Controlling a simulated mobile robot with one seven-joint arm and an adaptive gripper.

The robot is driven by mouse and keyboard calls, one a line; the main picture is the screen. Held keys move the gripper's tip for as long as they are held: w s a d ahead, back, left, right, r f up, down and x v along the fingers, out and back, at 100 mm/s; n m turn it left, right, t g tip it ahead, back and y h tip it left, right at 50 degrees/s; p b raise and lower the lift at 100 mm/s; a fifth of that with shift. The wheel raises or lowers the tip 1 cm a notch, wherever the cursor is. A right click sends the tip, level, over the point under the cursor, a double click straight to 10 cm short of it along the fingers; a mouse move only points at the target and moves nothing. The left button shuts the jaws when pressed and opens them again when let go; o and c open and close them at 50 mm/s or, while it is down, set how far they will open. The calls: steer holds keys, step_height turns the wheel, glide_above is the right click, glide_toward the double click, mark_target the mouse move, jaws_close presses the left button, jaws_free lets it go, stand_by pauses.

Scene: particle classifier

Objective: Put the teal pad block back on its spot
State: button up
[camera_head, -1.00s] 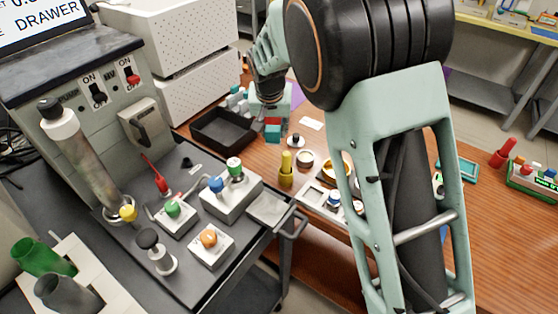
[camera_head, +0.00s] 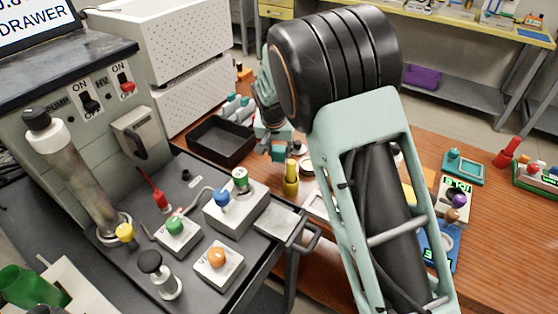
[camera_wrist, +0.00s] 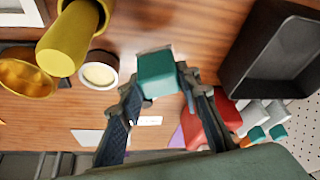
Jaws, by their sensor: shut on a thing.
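My gripper (camera_wrist: 160,95) is shut on the teal pad block (camera_wrist: 157,68), which sits between its fingertips in the wrist view. In the head view my gripper (camera_head: 275,143) points down at the wooden table, with the teal block (camera_head: 278,154) just left of the yellow cylinder (camera_head: 291,178). Wood shows around the block in the wrist view; I cannot tell its exact height. White cards (camera_wrist: 86,137) lie on the table near the fingers. I cannot tell which mark is the block's spot.
A black tray (camera_head: 222,143) stands left of my gripper. In the wrist view, the yellow cylinder (camera_wrist: 70,40), a round cream-filled dish (camera_wrist: 100,70) and a gold dish (camera_wrist: 25,76) are on the left. A red object (camera_wrist: 205,125) and grey-and-teal pieces (camera_wrist: 262,115) are at lower right.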

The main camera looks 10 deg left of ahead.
mark_target(279, 157)
steer(key=shift+f, duration=1.85)
steer(key=shift+f+b, duration=0.25)
steer(key=shift+b, duration=0.1)
steer(key=o, duration=1.2)
steer(key=shift+r, duration=0.1)
steer(key=shift+r, duration=0.35)
steer(key=p+v, duration=0.1)
steer(key=v, duration=1)
steer(key=shift+s+r, duration=0.15)
steer(key=shift+r, duration=0.1)
